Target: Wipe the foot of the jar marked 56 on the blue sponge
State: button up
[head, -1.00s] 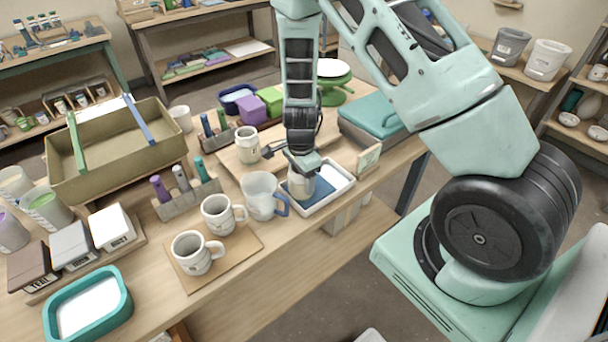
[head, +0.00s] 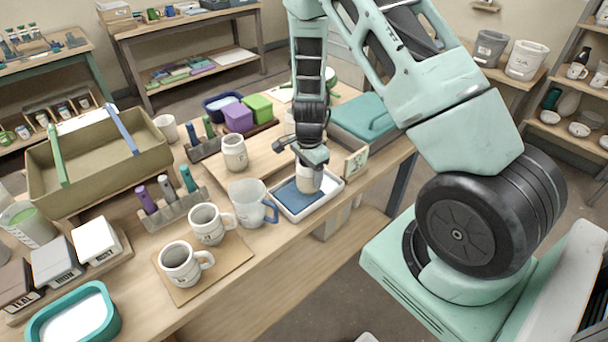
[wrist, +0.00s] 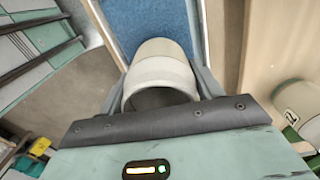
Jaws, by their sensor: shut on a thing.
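A pale jar with a grey-beige band (head: 308,179) is upright in my gripper (head: 311,163), which is shut on it. The wrist view shows the jar (wrist: 160,72) between the two fingers (wrist: 163,95), its open mouth toward the camera. The blue sponge (head: 294,198) lies in a shallow white tray (head: 292,218). The jar is over the sponge's right part; I cannot tell whether its foot touches. The sponge also shows beyond the jar in the wrist view (wrist: 150,22). No number is legible on the jar.
A clear jug with a blue handle (head: 248,203) stands close left of the tray. Two mugs (head: 208,224) stand on a board nearer. A similar jar (head: 234,153) stands behind. A small marked card (head: 356,163) and a teal box (head: 372,122) are to the right.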

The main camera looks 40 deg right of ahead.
jog(key=shift+a+r+p, duration=0.15)
jog(key=shift+a+p, duration=0.8)
jog(key=shift+a, duration=2.6)
notch_tip(320, 180, up, 7)
jog(key=p, duration=0.6)
